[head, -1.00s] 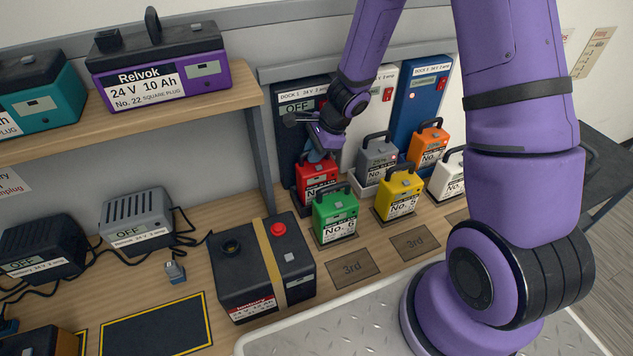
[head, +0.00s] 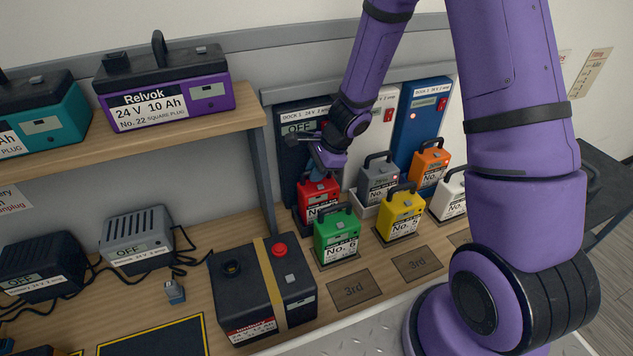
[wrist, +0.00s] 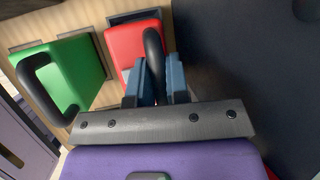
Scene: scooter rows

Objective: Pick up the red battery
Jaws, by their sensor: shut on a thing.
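The red battery (head: 317,197) stands upright at the black dock, behind the green battery, in the head view. In the wrist view, the red battery (wrist: 127,48) shows its red top and black handle (wrist: 153,58). My gripper (head: 322,172) is above the red battery, coming down from behind its top. In the wrist view, my gripper's blue-grey fingers (wrist: 155,84) are on either side of the black handle and shut on it. The lower part of the battery is partly hidden by the green battery in the head view.
The green battery (head: 336,235) stands close in front, and it also shows in the wrist view (wrist: 65,75). A yellow battery (head: 400,214), a grey battery (head: 379,182) and an orange battery (head: 430,166) stand to the right. A shelf post (head: 262,180) rises at the left.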

